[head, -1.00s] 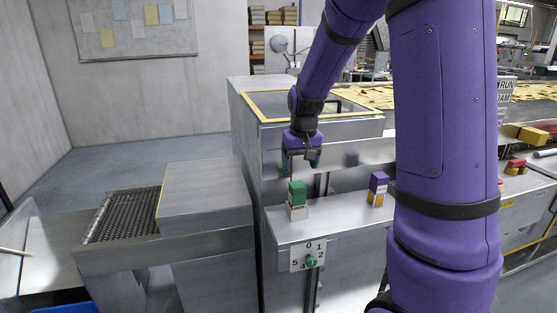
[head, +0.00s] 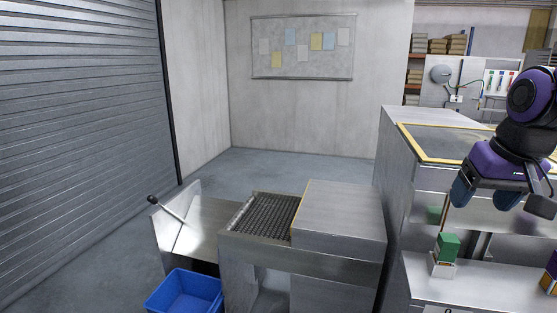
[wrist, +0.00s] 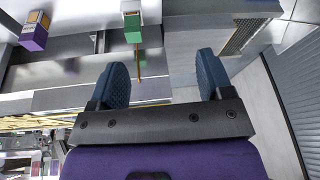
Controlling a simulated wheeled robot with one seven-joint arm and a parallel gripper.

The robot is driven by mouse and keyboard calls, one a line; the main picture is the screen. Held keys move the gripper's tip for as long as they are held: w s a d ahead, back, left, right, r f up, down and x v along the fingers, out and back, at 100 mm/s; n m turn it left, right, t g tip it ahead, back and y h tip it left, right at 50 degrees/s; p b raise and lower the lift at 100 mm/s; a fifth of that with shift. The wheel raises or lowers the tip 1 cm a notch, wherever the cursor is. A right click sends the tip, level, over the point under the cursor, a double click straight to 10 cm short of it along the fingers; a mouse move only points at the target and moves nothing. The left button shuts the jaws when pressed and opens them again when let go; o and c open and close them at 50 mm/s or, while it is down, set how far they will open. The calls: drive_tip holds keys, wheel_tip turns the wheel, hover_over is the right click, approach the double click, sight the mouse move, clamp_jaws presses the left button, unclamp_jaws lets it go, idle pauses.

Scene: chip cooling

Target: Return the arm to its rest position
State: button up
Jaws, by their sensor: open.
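My gripper (head: 503,192) is at the right edge of the head view, on my purple arm. Its two blue fingertips are spread with nothing between them. The wrist view also shows my gripper (wrist: 163,82) open and empty. A green block-topped piece (head: 447,247) stands on the steel ledge, below and left of my gripper in the head view, apart from it. The green piece also shows at the top of the wrist view (wrist: 132,30).
A steel machine with a yellow-edged top (head: 420,150) stands behind my gripper. A purple-topped piece (wrist: 35,35) is on the same ledge. A roller conveyor (head: 265,222), a lever (head: 165,207) and a blue bin (head: 184,293) are further left. Open floor lies behind the conveyor.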

drive_tip(key=s+a+r+n+t, duration=0.1)
drive_tip(key=s+a+r, duration=0.1)
drive_tip(key=s, duration=0.9)
drive_tip(key=shift+s+a, duration=0.15)
drive_tip(key=shift+a, duration=0.65)
idle(0.8)
